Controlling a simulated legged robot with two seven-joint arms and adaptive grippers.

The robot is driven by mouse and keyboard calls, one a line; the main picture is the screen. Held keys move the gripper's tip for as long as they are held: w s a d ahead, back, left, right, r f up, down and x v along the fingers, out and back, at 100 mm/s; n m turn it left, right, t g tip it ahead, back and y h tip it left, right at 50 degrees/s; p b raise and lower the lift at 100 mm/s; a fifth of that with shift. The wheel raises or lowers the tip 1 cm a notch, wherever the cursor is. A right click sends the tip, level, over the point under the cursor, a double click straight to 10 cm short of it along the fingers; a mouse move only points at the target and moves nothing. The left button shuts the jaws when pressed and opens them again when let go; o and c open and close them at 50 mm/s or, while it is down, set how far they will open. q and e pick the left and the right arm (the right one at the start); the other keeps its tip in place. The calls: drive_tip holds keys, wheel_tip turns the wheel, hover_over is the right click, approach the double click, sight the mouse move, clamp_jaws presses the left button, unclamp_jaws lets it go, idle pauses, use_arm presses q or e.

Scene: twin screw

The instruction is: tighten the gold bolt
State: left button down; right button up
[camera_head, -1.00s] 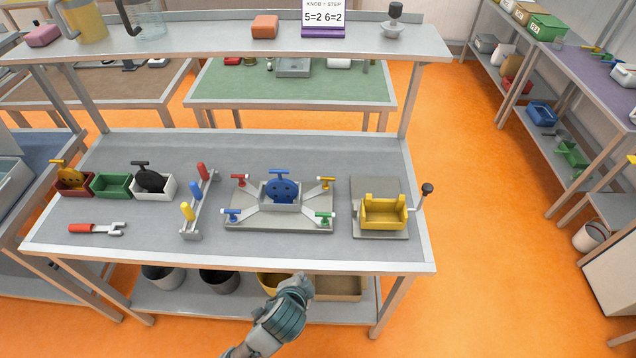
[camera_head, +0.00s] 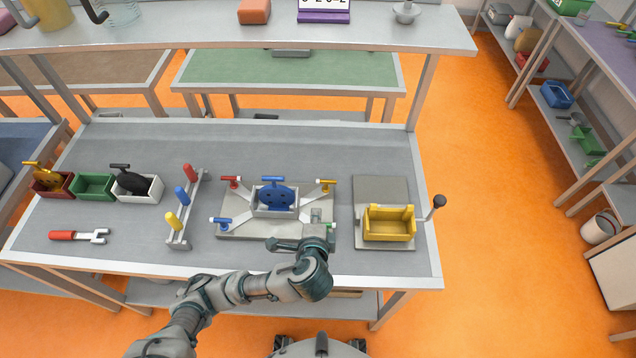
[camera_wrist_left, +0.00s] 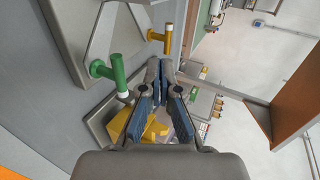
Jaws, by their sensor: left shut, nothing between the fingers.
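The gold bolt (camera_head: 327,184) has a yellow T-handle and stands at the back right corner of the grey fixture plate (camera_head: 235,232). It also shows in the left wrist view (camera_wrist_left: 167,38), beyond my fingertips and apart from them. My left gripper (camera_head: 318,218) is over the front right corner of the plate, nearer me than the gold bolt. Its fingers are shut with nothing between them, as the left wrist view (camera_wrist_left: 165,72) shows. The green bolt (camera_wrist_left: 117,72) is close beside the fingers and partly hidden in the head view. My right gripper is not in view.
A blue disc part (camera_head: 275,196) sits in the fixture's centre, with red (camera_head: 231,182) and blue (camera_head: 220,223) bolts at the left corners. A yellow bin (camera_head: 390,226) with a crank stands right. A handle rack (camera_head: 178,218) and red wrench (camera_head: 75,236) lie left.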

use_arm(q)
drive_tip(key=b, duration=0.1)
approach(326, 185)
drive_tip(key=w, duration=0.1)
drive_tip(key=w+a+f, duration=0.1)
drive_tip(key=w, duration=0.1)
drive_tip(key=w+a+f, duration=0.1)
drive_tip(key=w, duration=0.1)
drive_tip(key=shift+f, duration=0.15)
drive_tip(key=shift+w+f, duration=0.15)
drive_tip(key=shift+w, duration=0.45)
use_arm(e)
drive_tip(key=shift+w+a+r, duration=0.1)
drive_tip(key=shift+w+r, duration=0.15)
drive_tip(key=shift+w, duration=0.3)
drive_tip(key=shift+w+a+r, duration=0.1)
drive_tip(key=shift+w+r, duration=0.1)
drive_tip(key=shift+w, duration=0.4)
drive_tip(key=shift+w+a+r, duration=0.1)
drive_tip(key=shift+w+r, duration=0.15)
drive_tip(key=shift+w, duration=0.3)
use_arm(q)
drive_tip(key=shift+d, duration=0.1)
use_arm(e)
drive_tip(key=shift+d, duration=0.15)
